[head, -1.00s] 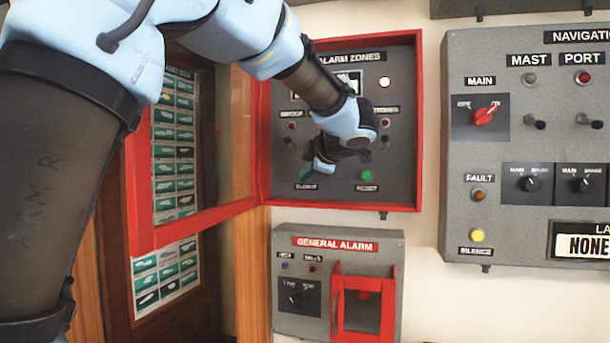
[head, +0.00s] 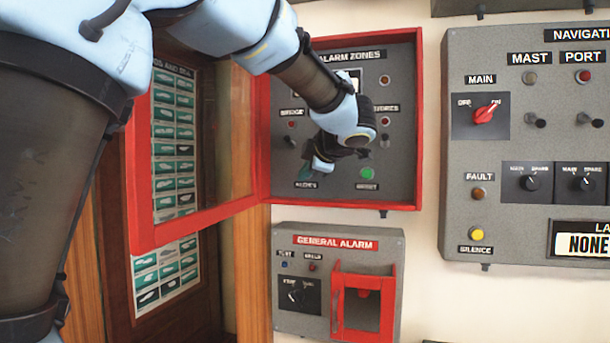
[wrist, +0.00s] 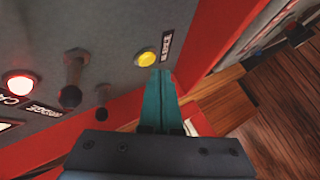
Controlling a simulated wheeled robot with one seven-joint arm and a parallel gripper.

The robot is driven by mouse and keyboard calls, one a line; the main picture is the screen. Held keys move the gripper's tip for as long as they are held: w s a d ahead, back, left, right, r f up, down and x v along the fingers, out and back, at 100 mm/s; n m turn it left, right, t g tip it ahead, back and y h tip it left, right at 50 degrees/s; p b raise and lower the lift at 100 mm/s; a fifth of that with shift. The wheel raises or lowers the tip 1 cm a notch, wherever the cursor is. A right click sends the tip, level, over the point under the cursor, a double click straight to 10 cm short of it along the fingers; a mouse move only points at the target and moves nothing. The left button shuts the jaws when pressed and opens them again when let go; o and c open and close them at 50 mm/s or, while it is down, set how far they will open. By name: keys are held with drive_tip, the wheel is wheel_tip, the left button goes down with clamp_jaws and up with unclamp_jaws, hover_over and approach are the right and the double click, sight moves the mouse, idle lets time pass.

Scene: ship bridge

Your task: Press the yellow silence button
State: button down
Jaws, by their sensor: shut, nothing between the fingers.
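A yellow button (wrist: 146,59) shows in the wrist view on the grey alarm zones panel (head: 340,200), beside a small label. In the head view my gripper and its shadowed tip cover the spot above the lower left label, so this button is hidden there. My gripper (wrist: 166,74) is shut and empty, its teal fingertips right at the button's lower edge in the wrist view; I cannot tell whether they touch it. The gripper also shows in the head view (head: 312,176). A second yellow button (head: 477,235), labelled silence, sits on the navigation panel (head: 510,220) at right.
A green button (head: 367,174) sits right of my gripper on the same panel. The panel's red-framed glass door (head: 195,222) stands open at left. Toggle switches (wrist: 75,70) stick out near my fingers. A general alarm box (head: 300,322) with a red guard is below.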

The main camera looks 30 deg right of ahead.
drive_tip(key=shift+s+a, duration=0.1)
drive_tip(key=s+a, duration=0.1)
drive_tip(key=s, duration=0.1)
drive_tip(key=s+a, duration=0.1)
drive_tip(key=a, duration=0.1)
drive_tip(key=shift+s+a+b, duration=0.2)
drive_tip(key=shift+s+b, duration=0.15)
idle(0.3)
idle(0.6)
